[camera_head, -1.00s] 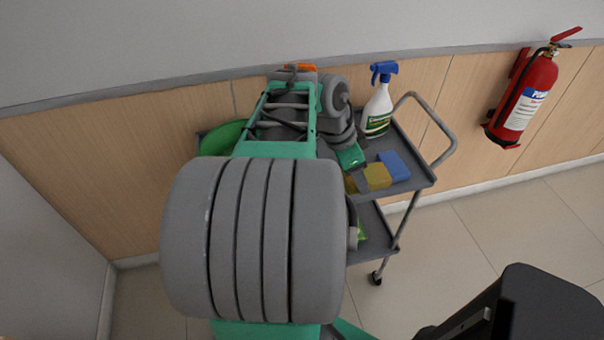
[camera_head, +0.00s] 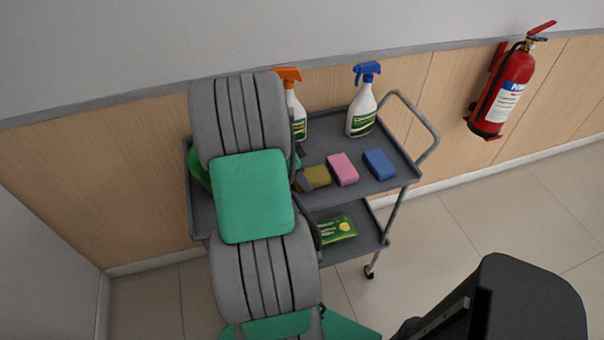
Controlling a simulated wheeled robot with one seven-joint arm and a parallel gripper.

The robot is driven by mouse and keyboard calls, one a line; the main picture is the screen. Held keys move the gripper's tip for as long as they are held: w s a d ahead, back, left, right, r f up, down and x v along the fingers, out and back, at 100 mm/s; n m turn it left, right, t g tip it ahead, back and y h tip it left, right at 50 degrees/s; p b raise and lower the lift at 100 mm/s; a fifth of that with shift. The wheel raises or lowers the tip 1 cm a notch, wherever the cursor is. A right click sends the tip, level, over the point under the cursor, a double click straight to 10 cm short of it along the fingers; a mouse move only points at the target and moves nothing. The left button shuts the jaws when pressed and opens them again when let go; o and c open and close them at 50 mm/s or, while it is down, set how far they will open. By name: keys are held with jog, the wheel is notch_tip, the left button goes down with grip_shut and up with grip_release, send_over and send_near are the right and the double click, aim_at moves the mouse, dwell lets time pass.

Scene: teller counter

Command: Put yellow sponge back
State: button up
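The yellow sponge (camera_head: 316,177) is on or just over the top shelf of the grey cart (camera_head: 396,180), left of the pink sponge (camera_head: 343,169) and the blue sponge (camera_head: 380,164). The three are roughly in a row. My gripper (camera_head: 303,181) is mostly hidden behind my arm. One dark grey finger shows across the left part of the yellow sponge. The other finger is hidden, so I cannot tell whether the gripper grips it or whether the sponge rests on the shelf.
A spray bottle with an orange head (camera_head: 295,106) and one with a blue head (camera_head: 362,105) stand behind the sponges. A green item (camera_head: 197,168) shows at left. A green packet (camera_head: 337,229) lies on the lower shelf. A fire extinguisher (camera_head: 502,92) hangs on the wall.

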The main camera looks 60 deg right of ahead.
jog(key=shift+f+b, duration=0.3)
jog(key=shift+f, duration=0.05)
jog(key=o, duration=1.5)
jog(key=shift+r, duration=0.1)
jog(key=shift+c, duration=0.2)
